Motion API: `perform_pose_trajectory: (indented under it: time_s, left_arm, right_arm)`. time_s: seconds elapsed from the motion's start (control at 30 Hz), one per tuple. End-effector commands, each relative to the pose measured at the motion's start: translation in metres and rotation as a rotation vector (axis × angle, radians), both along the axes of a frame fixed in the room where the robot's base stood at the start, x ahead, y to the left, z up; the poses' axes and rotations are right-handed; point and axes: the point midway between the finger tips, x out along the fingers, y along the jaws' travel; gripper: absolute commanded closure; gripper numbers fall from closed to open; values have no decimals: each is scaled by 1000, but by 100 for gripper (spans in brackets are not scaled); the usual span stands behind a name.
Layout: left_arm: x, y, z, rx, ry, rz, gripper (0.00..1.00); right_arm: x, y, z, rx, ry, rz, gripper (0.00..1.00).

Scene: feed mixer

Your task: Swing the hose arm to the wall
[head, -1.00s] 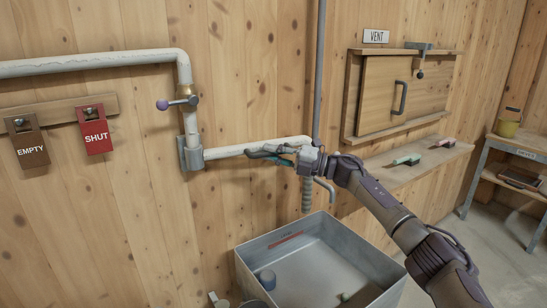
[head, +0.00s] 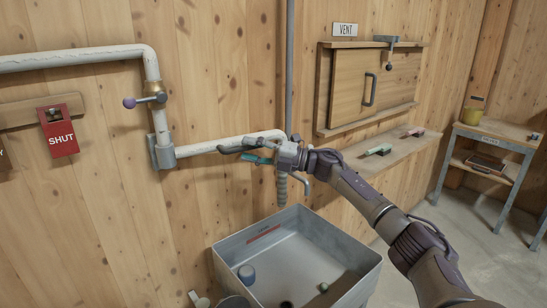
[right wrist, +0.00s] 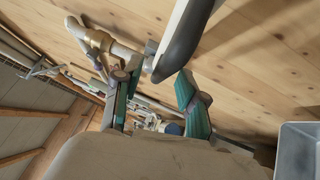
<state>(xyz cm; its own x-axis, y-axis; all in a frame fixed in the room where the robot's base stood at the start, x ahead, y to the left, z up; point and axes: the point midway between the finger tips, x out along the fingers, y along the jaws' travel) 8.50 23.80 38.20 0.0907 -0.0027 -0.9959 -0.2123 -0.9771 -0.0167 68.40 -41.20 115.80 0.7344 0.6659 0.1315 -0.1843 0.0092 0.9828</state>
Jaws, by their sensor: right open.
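The hose arm (head: 205,147) is a white pipe in the head view. It runs right from a grey wall bracket (head: 164,153), and a ribbed grey hose (head: 282,188) hangs from its far end. A shadow shows on the wall below the pipe; I cannot tell how large the gap to the wall is. My right gripper (head: 240,151) is open at the outer part of the pipe, its fingers pointing left along it. Touch is not clear. The right wrist view shows its teal finger pads (right wrist: 157,105) apart. My left gripper is out of view.
A grey metal tub (head: 300,245) stands below the hose. A valve with a purple knob (head: 129,103) sits on the upright pipe. A red SHUT tag (head: 59,130) hangs at left. A wooden vent hatch (head: 372,88) and a shelf (head: 395,150) are at right.

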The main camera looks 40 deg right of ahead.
Motion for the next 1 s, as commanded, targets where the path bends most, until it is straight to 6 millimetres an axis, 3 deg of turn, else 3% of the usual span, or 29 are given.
perform_pose_trajectory:
  time_s: [0.2,0.43,0.63,0.97,1.0]
  left_arm:
    - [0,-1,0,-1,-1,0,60]
    - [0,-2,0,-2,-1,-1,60]
    - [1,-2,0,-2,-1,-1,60]
    - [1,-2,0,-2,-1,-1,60]
    - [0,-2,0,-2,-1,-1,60]
  right_arm:
    - [-44,-27,-9,-5,7,-4,59]
    - [-80,-48,-12,-3,4,-4,59]
    - [-93,-56,-12,-1,1,-3,59]
    - [-95,-57,-12,-1,-1,-3,59]
    - [-95,-57,-12,-1,-1,-3,65]
